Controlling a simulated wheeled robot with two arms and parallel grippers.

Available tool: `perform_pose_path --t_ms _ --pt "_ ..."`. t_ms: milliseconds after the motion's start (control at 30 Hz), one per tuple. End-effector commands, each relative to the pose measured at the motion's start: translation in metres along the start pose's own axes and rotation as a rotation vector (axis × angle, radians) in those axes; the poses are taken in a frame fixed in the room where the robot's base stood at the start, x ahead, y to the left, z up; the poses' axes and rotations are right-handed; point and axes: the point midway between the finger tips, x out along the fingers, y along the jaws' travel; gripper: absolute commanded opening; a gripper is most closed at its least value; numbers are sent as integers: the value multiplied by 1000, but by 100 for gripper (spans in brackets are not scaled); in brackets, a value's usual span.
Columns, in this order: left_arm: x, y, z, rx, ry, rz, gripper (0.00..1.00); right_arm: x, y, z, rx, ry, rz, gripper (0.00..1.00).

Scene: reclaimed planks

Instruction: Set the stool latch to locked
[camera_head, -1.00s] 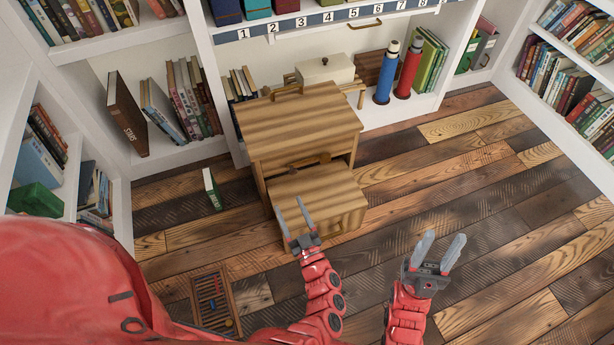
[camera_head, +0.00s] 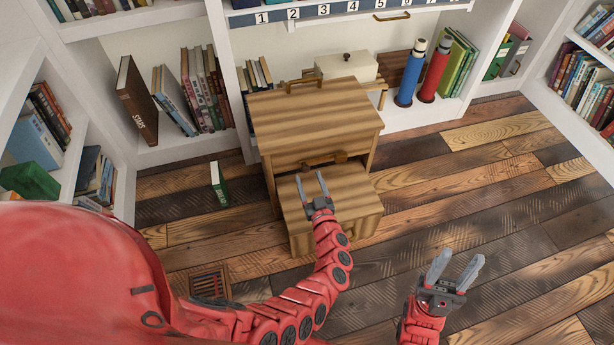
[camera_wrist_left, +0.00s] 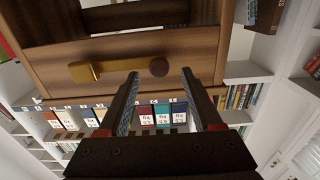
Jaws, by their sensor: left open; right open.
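The wooden step stool (camera_head: 312,112) stands against the shelves, with its lower step (camera_head: 338,196) in front. Its latch (camera_head: 325,160) is on the upright face between the top and the lower step. In the left wrist view the latch bar (camera_wrist_left: 124,64) lies nearly level, with a brass bracket (camera_wrist_left: 84,73) at its left end and a dark round knob (camera_wrist_left: 159,67) at its right end. My left gripper (camera_head: 311,177) is open and empty over the lower step, its fingertips (camera_wrist_left: 160,76) framing the knob in the wrist view; contact cannot be told. My right gripper (camera_head: 455,264) is open and empty above the floor.
A floor grille (camera_head: 210,284) lies at front left. A blue bottle (camera_head: 410,75) and a red bottle (camera_head: 434,72) stand on the shelf behind right. The plank floor (camera_head: 490,190) on the right is clear.

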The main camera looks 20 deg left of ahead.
Motion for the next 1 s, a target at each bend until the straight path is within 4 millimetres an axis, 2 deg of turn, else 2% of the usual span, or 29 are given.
perform_pose_path --t_ms 33,200,567,933,1000 --pt "9 0 2 -1 3 -1 67 -5 0 0 -1 3 -4 46" --pt "26 1 2 0 -3 2 67 -9 -1 0 -4 10 -13 46" --pt "31 0 1 0 -3 1 67 -9 -1 -1 -5 13 -16 46" --pt "31 0 1 0 -2 1 0 -9 -1 -1 -4 13 -16 46" --pt "31 0 1 0 -2 1 0 -9 -1 -1 -4 13 -16 46"
